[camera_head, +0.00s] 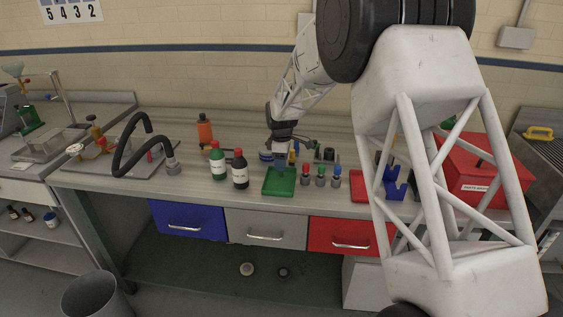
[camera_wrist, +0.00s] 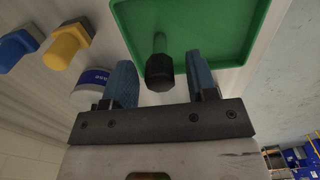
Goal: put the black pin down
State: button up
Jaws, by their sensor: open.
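The black pin (camera_wrist: 159,72) shows in the wrist view, with a dark faceted end toward the camera and a greenish shaft. It is at the edge of the green tray (camera_wrist: 257,20), between the two blue fingers of my gripper (camera_wrist: 161,66). The fingers are open, with a visible gap on each side of the pin. In the head view my gripper (camera_head: 280,160) points down at the back of the green tray (camera_head: 280,190). I cannot make out the pin there.
Several small colour-topped pieces (camera_head: 320,175) stand right of the tray. Green-capped and dark bottles (camera_head: 240,170) stand left. A blue holder (camera_head: 396,184) and red box (camera_head: 480,170) are further right. In the wrist view, yellow (camera_wrist: 68,46) and blue (camera_wrist: 16,48) pieces and a labelled container (camera_wrist: 91,83) sit left.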

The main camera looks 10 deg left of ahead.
notch_tip(320, 180, up, 12)
dwell(0.6)
dwell(0.6)
jog(key=s+d+r+m+t, duration=0.1)
jog(key=s+d+r+m, duration=0.4)
jog(key=s+d, duration=0.6)
jog(key=s+d+r+m, duration=0.4)
jog(key=s+d+r, duration=0.4)
jog(key=s, duration=0.5)
jog(key=s+d+f+m, duration=0.2)
jog(key=s+d+m, duration=0.1)
jog(key=s, duration=0.7)
jog(key=s+d+f+m+t, duration=0.1)
jog(key=s+d+f+m, duration=0.1)
jog(key=s+d, duration=0.3)
jog(key=s+d+f+m, duration=0.2)
jog(key=s+d+m, duration=0.2)
jog(key=s, duration=1)
jog(key=shift+s+f+t, duration=0.3)
jog(key=shift+f, duration=0.1)
